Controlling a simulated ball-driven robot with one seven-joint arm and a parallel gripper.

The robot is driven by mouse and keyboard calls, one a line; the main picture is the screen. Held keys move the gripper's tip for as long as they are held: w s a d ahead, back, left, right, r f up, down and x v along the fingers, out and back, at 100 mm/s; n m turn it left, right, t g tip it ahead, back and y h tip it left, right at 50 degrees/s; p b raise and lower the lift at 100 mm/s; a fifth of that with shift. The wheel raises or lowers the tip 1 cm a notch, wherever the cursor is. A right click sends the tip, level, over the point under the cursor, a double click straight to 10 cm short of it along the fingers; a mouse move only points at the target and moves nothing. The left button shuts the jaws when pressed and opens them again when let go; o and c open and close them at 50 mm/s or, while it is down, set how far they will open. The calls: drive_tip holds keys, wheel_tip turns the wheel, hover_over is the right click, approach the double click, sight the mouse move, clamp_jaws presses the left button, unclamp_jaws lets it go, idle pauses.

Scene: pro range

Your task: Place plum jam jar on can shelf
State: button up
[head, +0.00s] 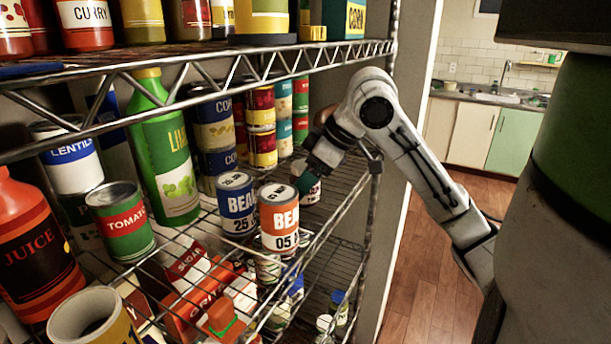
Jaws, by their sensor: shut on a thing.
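My gripper (307,182) is at the right end of the middle wire shelf (335,190), reaching in from the right. It is shut on a small jar (314,194) with a pale label and a bit of red, which I take for the plum jam jar. The fingers hide most of it, and I cannot read its label. It is just behind and right of an orange and white bean can (280,218). I cannot tell whether it touches the shelf. A blue bean can (236,203) stands left of the orange one.
Stacked corn cans (213,130) and red-yellow cans (262,128) stand behind. A green lime bottle (165,150), tomato can (122,222) and juice bottle (38,250) stand left. The upper shelf edge (210,68) runs above my gripper. Boxes and jars fill the lower shelf.

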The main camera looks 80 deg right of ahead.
drive_tip(key=shift+f, duration=0.15)
drive_tip(key=o, duration=1.4)
drive_tip(key=shift+c, duration=0.2)
drive_tip(key=shift+r, duration=0.2)
drive_tip(key=b+v, duration=0.1)
drive_tip(key=v, duration=1)
drive_tip(key=shift+s+r, duration=0.25)
drive_tip(key=shift+r, duration=0.1)
